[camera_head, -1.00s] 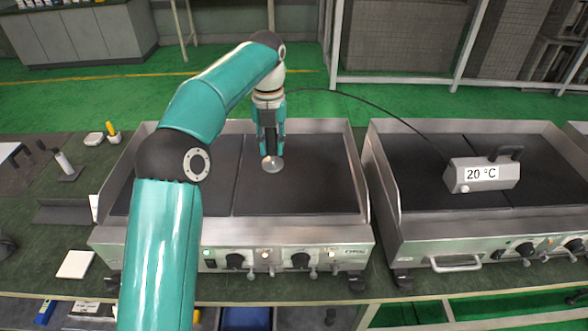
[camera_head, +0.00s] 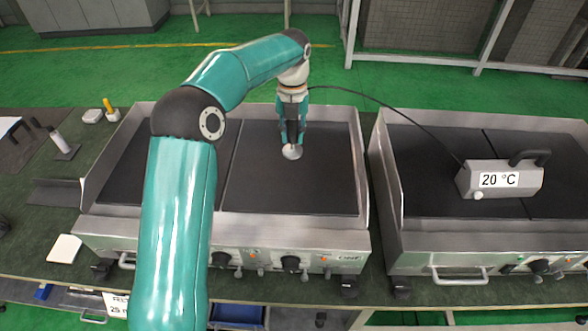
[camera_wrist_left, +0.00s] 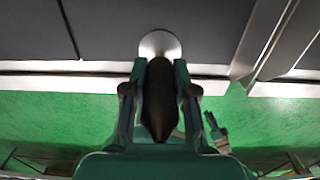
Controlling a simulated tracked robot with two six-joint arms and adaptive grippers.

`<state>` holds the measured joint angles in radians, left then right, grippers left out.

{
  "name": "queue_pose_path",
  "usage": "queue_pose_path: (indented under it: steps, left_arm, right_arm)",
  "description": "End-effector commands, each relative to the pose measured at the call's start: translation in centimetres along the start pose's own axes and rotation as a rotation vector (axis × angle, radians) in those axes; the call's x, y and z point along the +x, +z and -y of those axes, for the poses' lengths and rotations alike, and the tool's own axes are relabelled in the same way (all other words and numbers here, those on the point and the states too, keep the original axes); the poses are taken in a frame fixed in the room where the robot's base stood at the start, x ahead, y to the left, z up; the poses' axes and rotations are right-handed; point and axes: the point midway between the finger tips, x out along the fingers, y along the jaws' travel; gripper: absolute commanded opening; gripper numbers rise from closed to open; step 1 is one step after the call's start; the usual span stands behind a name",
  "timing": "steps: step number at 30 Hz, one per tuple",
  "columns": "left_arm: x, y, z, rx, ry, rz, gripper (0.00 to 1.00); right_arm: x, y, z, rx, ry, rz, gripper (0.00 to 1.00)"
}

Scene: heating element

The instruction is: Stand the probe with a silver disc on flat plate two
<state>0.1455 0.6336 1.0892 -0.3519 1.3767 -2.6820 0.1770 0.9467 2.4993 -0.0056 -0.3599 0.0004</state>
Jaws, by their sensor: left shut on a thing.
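My left gripper (camera_head: 291,138) is shut on the probe, pointing down over the left griddle. The probe's silver disc (camera_head: 292,152) shows below the fingertips, above the right-hand dark flat plate (camera_head: 270,190). I cannot tell whether the disc touches the plate. In the left wrist view the probe's dark handle (camera_wrist_left: 159,100) lies between the two fingers, with the round silver disc (camera_wrist_left: 160,45) beyond them. The left-hand plate (camera_head: 135,185) is partly hidden by my arm. No plate number is readable. My right gripper is not in view.
A black cable (camera_head: 395,112) runs from the probe to a grey readout box (camera_head: 500,181) showing 20 °C on the right griddle. Raised metal walls (camera_head: 360,165) edge the griddle. A white tile (camera_head: 65,248) lies on the bench at left. The right-hand plate is otherwise clear.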

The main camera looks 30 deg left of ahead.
Motion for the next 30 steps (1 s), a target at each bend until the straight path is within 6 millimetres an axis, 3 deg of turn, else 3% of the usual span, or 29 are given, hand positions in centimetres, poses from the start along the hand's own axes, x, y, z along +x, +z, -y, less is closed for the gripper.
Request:
queue_pose_path:
  steps: [3, 9, 17, 24, 30]
  left_arm:
    - [3.4, -0.1, -0.3, -0.005, 0.002, -0.005, 0.0]
    - [7.4, -0.1, -0.5, -0.007, 0.002, -0.003, 0.0]
    - [9.5, -0.1, -0.5, -0.007, 0.001, -0.003, 0.0]
    - [12.6, -0.1, -0.5, -0.008, 0.001, -0.003, 0.0]
    - [13.1, 0.0, -0.5, -0.008, 0.0, 0.0, 0.0]
  right_arm:
    - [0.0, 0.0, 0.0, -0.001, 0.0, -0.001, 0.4]
    - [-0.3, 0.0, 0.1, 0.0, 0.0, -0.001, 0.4]
    - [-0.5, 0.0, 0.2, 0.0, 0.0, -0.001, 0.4]
    - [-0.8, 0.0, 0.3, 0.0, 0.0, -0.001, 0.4]
    - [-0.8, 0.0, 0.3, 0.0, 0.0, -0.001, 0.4]
